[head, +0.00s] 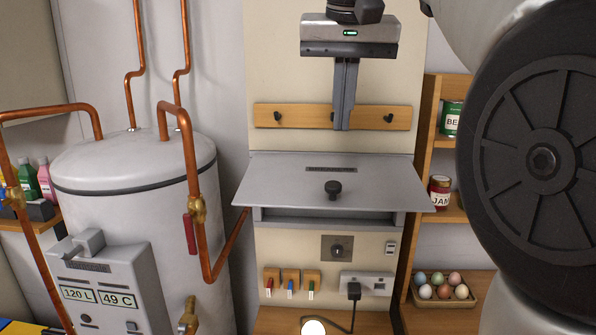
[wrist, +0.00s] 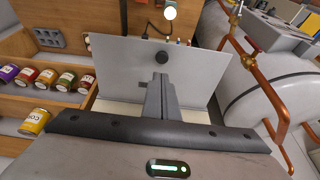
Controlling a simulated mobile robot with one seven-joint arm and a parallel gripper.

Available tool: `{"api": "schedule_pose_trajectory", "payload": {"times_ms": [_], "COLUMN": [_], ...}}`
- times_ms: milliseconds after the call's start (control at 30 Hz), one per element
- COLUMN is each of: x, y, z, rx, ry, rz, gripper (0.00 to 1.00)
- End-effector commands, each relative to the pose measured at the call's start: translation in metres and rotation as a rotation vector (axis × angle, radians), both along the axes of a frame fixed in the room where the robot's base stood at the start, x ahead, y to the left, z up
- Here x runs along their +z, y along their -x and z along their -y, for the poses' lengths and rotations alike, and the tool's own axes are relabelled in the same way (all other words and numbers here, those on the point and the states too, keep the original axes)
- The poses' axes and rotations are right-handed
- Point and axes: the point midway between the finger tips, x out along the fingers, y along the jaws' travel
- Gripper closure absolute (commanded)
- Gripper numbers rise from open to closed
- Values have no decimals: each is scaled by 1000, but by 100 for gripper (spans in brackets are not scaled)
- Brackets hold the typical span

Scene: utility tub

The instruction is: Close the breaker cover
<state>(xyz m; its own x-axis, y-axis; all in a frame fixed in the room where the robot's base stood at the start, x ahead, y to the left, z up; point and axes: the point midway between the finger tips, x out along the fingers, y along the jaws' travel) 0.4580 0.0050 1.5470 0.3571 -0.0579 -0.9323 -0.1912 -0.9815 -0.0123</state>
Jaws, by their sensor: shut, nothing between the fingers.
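The breaker cover (head: 290,185) is a flat grey panel with a dark round knob (head: 333,189). It juts out from the wall panel, tilted, with its front edge raised above a shallow grey box (head: 330,223), so it stands open. The box's inside is mostly hidden under it. The cover also shows in the wrist view (wrist: 115,60), with its knob beyond my fingertips. My gripper (head: 342,127) points down, shut and empty, above the cover in the head view. The fingers (wrist: 161,78) overlap the cover's image in the wrist view; I see no clear contact.
A wooden rail with hooks (head: 285,116) is behind my gripper. A white tank (head: 130,190) with copper pipes (head: 208,240) stands left. Shelves with cans and an egg tray (head: 440,291) are right. A dial (head: 337,249), switches and a plug (head: 354,290) sit below the box.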

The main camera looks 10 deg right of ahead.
Motion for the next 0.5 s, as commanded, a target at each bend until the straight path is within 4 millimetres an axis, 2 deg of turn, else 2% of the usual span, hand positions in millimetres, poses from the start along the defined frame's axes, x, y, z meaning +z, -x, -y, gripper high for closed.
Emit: {"api": "schedule_pose_trajectory", "payload": {"times_ms": [33,200,500], "x": [-13,-47,-97], "y": [-3,-16,-32], "z": [1,3,5], "rx": [0,0,0], "ry": [0,0,0], "rz": [-4,-4,-1], "gripper": [100,100,100]}}
